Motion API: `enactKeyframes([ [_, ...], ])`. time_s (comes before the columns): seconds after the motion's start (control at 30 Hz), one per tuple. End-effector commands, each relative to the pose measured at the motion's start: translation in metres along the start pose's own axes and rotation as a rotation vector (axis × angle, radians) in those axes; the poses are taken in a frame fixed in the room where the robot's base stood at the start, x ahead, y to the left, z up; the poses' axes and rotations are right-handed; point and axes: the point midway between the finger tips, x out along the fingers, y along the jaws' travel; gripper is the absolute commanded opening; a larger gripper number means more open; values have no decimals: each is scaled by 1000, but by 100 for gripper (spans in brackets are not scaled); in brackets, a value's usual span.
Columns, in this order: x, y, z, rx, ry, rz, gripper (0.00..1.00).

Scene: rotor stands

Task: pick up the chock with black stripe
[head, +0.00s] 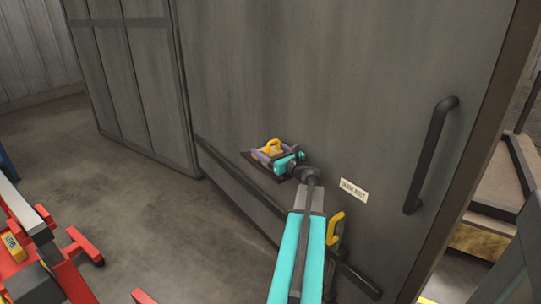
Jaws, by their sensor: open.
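A small yellow-orange chock with a loop-shaped top (273,145) sits on a small dark shelf (252,158) against the grey panel. My gripper (268,154) is open at this chock, with its purplish fingers close about it. I cannot tell whether the fingers touch it. The gripper and its teal wrist hide part of the chock, and no black stripe can be made out on it. A second yellow looped piece (335,225) shows lower right, partly behind my teal arm; its stripe cannot be told either.
A dark rail (235,178) runs along the large grey panel. A black handle (430,155) and a white label (353,190) are on the panel's right. A red frame (80,245) with a yellow block (13,246) stands at lower left. The left floor is open.

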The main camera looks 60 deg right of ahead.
Motion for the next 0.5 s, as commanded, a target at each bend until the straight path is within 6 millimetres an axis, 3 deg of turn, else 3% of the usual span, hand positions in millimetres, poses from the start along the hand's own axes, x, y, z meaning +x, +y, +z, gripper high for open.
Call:
enactKeyframes([
  [0.37,0,0,0,0,0,1,77],
  [0.5,0,1,0,0,0,1,58],
])
